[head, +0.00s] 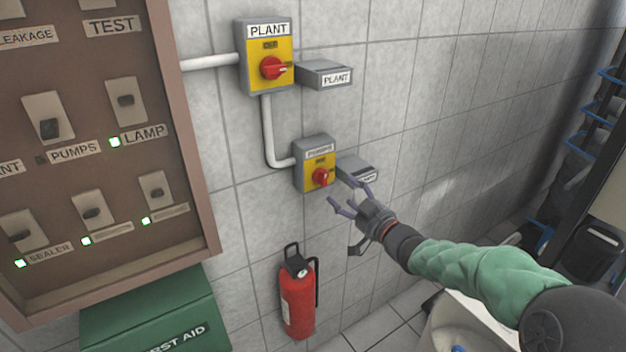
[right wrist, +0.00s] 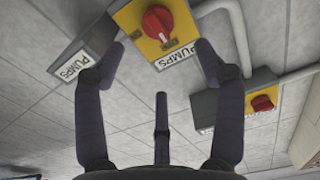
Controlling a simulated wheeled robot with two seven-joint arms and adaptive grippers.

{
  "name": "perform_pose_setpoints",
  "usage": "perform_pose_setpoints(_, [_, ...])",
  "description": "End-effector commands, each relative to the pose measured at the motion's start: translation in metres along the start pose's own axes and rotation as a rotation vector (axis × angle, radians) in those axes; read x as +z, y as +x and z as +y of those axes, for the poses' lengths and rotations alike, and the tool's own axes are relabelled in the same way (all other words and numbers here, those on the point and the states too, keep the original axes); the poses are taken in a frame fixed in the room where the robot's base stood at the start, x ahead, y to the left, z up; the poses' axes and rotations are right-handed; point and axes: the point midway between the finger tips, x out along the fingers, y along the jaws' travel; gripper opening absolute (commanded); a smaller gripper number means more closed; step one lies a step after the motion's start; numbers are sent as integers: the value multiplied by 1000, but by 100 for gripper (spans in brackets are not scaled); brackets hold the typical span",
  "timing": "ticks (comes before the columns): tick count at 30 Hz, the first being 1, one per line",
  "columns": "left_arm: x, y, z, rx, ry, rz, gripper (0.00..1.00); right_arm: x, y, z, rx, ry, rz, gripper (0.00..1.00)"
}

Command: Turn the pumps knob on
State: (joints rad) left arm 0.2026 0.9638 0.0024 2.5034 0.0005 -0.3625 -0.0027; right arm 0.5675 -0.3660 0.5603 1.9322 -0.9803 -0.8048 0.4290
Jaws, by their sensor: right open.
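The red pumps knob (head: 320,177) sits on a yellow plate of the grey pumps switch box (head: 300,174) on the tiled wall. In the right wrist view the knob (right wrist: 158,22) shows at the top, beyond the spread fingers, with the PUMPS label (right wrist: 178,56) beside it. My right gripper (head: 347,193) is open and empty, just to the right of and slightly below the knob. In the right wrist view one finger of the gripper (right wrist: 160,75) overlaps the box's edge in the picture. I see no contact with the knob. My left gripper is not in view.
The plant switch box (head: 284,42) with its red knob is above, joined by white conduit (head: 268,135). A grey labelled box (head: 358,170) is right behind my gripper. A fire extinguisher (head: 298,298), a first aid box (head: 150,315) and a brown switch panel (head: 190,140) are left and below.

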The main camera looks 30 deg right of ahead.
Motion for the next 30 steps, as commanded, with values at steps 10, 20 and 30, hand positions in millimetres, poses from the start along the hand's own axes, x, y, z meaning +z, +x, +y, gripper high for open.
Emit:
perform_pose_setpoints(10, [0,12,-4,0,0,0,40,2,59,-1,-3,4,-1,70])
perform_pose_setpoints(20, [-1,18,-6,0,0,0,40,1,97,0,0,5,-2,70])
perform_pose_setpoints(30, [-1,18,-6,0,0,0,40,0,101,-1,0,6,-2,70])
